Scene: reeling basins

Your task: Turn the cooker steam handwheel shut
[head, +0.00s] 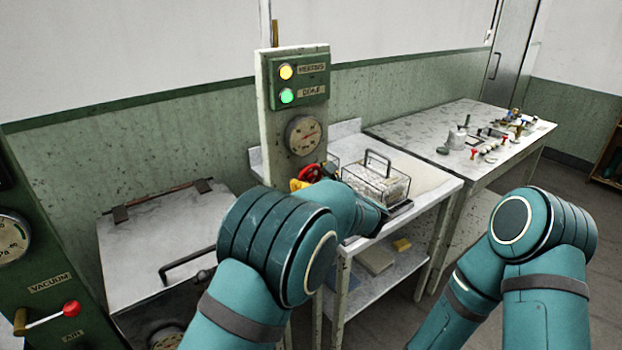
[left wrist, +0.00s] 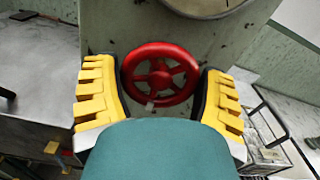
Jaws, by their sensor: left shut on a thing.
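The red handwheel (head: 311,173) sits low on the front of the green and white post, below a round gauge (head: 303,135). In the left wrist view the handwheel (left wrist: 160,50) faces me, with its spokes and rim in sight. My left gripper (left wrist: 159,97) has its yellow fingers on either side of the rim, shut on the wheel. In the head view my left gripper (head: 304,181) is partly hidden behind my own left arm. My right arm shows at the right, but its gripper is out of view.
A yellow lamp (head: 286,72) and a green lamp (head: 287,96) glow on the post. A wire basket (head: 376,180) stands on the table just right of the wheel. A lidded metal basin (head: 150,235) lies left. A vacuum panel (head: 45,265) with a red-knobbed lever is at far left.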

